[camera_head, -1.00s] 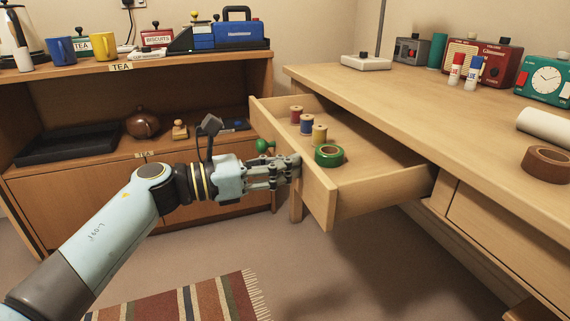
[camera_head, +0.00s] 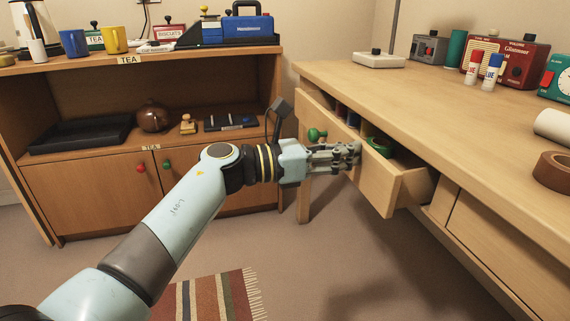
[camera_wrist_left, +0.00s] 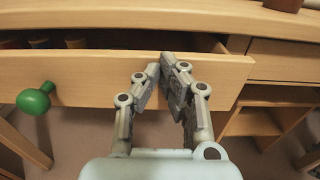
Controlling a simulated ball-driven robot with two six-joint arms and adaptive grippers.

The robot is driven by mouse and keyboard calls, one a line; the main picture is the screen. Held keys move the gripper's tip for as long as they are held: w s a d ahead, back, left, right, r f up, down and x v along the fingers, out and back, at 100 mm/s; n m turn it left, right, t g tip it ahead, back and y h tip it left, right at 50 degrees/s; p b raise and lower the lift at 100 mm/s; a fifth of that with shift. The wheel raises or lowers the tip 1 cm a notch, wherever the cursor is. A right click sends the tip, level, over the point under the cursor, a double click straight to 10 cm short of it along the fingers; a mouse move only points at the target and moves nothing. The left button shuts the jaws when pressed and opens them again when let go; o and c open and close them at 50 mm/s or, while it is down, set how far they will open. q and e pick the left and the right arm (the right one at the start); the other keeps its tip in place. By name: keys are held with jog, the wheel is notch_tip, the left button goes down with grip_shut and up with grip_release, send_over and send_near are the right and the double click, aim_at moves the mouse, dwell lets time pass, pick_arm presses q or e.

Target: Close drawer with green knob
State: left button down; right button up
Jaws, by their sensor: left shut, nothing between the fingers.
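The drawer (camera_head: 385,184) with the green knob (camera_head: 317,135) is partly open under the wooden desk. Its front also shows in the left wrist view (camera_wrist_left: 80,79), with the green knob (camera_wrist_left: 34,99) at the left. My left gripper (camera_head: 352,153) is shut and empty, its fingertips at the drawer front, to the right of the knob. In the left wrist view the fingertips (camera_wrist_left: 164,66) meet near the front's upper edge. Whether they touch it is hard to tell. A green tape roll (camera_head: 379,146) lies inside the drawer. My right gripper is not in view.
The desk top (camera_head: 400,88) carries a radio, glue sticks and a brown tape roll (camera_head: 555,170). A cabinet (camera_head: 100,195) with mugs and a tool case on top stands at the left. A striped rug (camera_head: 215,295) lies on the floor.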

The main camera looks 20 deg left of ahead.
aim_at(367, 150)
pick_arm(q)
jog(key=shift+b+x, duration=0.3)
jog(key=shift+x, duration=2)
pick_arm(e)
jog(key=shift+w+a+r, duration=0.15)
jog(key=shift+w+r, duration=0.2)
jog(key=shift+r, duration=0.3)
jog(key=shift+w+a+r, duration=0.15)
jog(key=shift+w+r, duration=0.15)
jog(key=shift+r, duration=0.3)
pick_arm(q)
jog(key=shift+a, duration=0.15)
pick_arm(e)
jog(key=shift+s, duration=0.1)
